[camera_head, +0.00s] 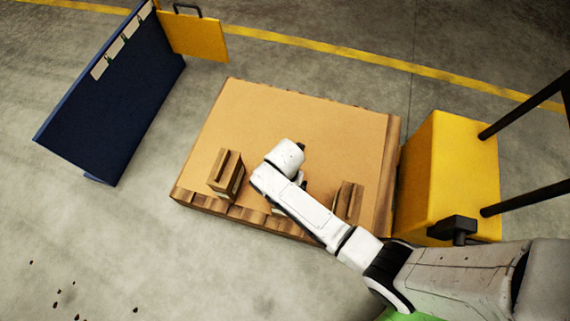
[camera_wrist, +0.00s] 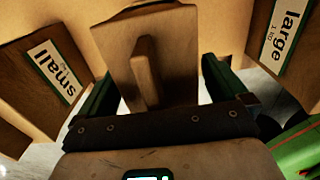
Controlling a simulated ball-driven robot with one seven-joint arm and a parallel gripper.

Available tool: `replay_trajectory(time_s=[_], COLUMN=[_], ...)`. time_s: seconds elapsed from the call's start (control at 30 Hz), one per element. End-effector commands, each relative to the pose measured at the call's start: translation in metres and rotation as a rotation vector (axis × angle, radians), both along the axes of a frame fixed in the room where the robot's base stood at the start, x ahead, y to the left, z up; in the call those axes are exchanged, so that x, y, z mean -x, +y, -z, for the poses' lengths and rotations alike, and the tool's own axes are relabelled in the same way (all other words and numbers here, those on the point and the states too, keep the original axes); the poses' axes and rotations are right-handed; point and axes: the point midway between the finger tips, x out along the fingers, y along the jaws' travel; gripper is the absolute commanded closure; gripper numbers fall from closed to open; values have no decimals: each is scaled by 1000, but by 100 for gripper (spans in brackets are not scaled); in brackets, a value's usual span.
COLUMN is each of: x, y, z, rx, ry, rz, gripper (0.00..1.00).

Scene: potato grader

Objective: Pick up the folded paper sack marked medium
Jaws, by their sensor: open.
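In the wrist view a folded brown paper sack (camera_wrist: 150,60) stands between the two fingers of my gripper (camera_wrist: 160,88). Its label does not show. My gripper is open, with one dark green finger on each side of this sack; I cannot tell whether either touches it. The sack on the left is marked small (camera_wrist: 50,75) and the one on the right is marked large (camera_wrist: 285,35), so no readable "medium" label shows. In the head view my arm mostly hides the middle sack and my gripper.
The sacks stand along the near edge of a cardboard-topped pallet (camera_head: 300,115); one is at left (camera_head: 226,172), one at right (camera_head: 348,200). A yellow block (camera_head: 450,170) stands right of the pallet. A dark blue panel (camera_head: 115,100) stands left. The pallet's far part is bare.

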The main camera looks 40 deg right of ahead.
Motion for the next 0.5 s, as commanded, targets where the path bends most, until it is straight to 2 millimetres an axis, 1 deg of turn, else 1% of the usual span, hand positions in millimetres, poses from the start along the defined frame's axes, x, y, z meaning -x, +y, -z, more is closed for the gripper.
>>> replay_trajectory(time_s=[0.03,0.2,0.27,0.5], x=[0,0,0,0], y=[0,0,0,0], z=[2,1,1,1], rx=[0,-1,-1,0], ry=[0,-1,-1,0], rz=[0,0,0,0], gripper=[0,0,5,28])
